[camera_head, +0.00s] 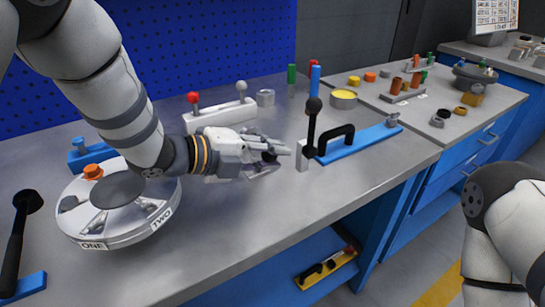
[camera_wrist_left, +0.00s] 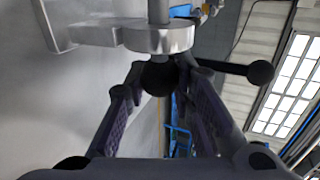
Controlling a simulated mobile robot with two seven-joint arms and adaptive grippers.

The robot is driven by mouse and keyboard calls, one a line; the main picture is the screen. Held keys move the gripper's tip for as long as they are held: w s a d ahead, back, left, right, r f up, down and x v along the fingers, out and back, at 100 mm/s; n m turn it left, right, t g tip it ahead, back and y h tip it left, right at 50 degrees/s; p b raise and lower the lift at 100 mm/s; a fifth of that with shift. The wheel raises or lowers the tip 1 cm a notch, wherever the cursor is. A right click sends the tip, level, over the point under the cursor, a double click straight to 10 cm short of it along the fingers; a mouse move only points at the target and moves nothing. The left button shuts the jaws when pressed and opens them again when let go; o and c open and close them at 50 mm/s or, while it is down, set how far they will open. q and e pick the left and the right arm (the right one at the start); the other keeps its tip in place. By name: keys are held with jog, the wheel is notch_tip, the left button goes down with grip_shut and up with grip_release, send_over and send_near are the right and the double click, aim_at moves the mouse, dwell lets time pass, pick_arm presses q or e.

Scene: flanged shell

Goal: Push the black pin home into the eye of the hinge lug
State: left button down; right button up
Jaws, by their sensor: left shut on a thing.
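My left gripper (camera_head: 279,154) reaches in from the left above the bench. It is shut on the black pin, whose round black head (camera_wrist_left: 160,77) sits between the fingertips in the left wrist view. Just beyond the head is the bright metal ring of the hinge lug (camera_wrist_left: 158,39), with an arm running left from it. The head appears close against the ring. A grey shaft (camera_wrist_left: 158,11) shows on the ring's far side, but I cannot tell how deep the pin sits. In the head view my fingers hide most of the pin. My right gripper is out of view.
A lever with a black ball (camera_head: 314,104) stands upright just right of my left gripper, near a blue bar with a black handle (camera_head: 335,142). A round flanged shell (camera_head: 118,230) lies left, below my arm. A block with red and grey knobs (camera_head: 219,114) stands behind.

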pick_arm(q)
jog(key=shift+w+a, duration=0.4)
jog(key=shift+w, duration=0.15)
jog(key=c, duration=1.4)
grip_release()
jog(key=shift+o, duration=0.5)
jog(key=shift+r, duration=0.15)
jog(key=shift+w+r, duration=0.1)
jog(key=v, duration=1.2)
jog(key=shift+f, duration=0.25)
